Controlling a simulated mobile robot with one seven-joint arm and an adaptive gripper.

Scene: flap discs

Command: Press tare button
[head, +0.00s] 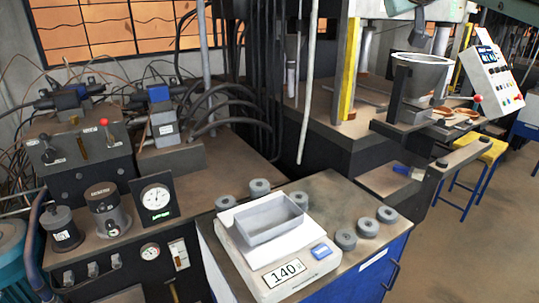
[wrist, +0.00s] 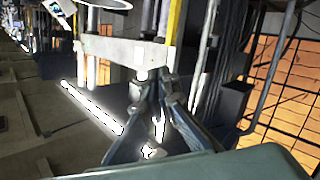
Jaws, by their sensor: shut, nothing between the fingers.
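A white scale (head: 262,270) stands on the front cabinet in the head view. Its label or display (head: 286,272) reads 140. A blue button (head: 321,251) is on its front panel, right of the display. A grey open rectangular tray (head: 268,222) sits on the scale's pan and looks empty. My gripper (wrist: 157,82) shows only in the wrist view, where its fingers are together with nothing between them. It points towards the press machinery and away from the scale, which the wrist view does not show. The gripper does not appear in the head view.
Several grey discs or weights (head: 367,227) lie on the cabinet top (head: 335,190) behind and right of the scale. A round dial gauge (head: 155,197) and hydraulic blocks stand at left. The press with a grey funnel (head: 420,80) is behind. Nothing blocks the space above the blue button.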

